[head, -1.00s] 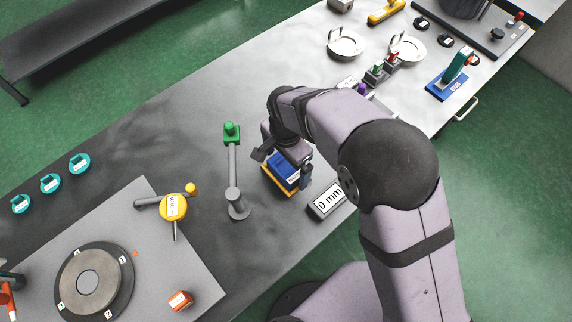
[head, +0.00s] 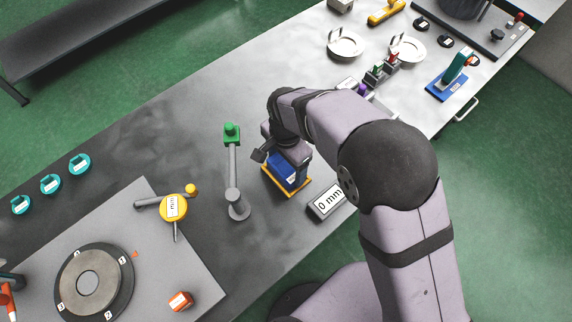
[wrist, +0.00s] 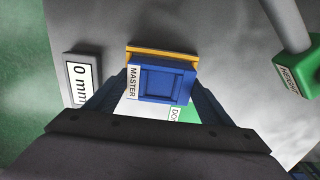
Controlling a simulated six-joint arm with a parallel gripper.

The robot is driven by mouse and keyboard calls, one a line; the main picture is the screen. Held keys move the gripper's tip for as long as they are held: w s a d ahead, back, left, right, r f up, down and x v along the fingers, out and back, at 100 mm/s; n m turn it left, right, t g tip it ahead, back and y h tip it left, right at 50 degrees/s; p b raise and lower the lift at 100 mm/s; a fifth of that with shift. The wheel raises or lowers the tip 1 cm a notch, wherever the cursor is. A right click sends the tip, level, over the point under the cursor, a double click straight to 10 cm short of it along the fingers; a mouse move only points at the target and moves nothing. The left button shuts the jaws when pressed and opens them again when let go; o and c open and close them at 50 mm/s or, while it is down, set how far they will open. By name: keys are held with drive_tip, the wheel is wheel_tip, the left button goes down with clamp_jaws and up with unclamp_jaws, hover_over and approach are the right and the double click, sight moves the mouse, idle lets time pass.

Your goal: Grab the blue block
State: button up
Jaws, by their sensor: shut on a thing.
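The blue block (head: 283,170) sits on a yellow-orange base (head: 291,192) on the grey table, under my gripper (head: 287,173). In the wrist view the blue block (wrist: 161,83) has a recessed square face and a white "MASTER" label, with the yellow edge (wrist: 162,51) behind it. My gripper (wrist: 158,95) is shut on the blue block, one finger at each side. Part of the block is hidden by my gripper in the head view. I cannot tell whether the block is lifted off its base.
A grey "0 mm" display (head: 327,202) stands close to the right of the block. A grey post with a green top (head: 232,135) stands close to the left. Steel dishes (head: 345,44) and coloured parts lie at the back right.

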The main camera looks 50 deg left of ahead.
sight(286, 166)
wheel_tip(286, 166, up, 10)
drive_tip(key=b, duration=0.2)
drive_tip(key=shift+f+b, duration=0.25)
drive_tip(key=shift+b, duration=0.05)
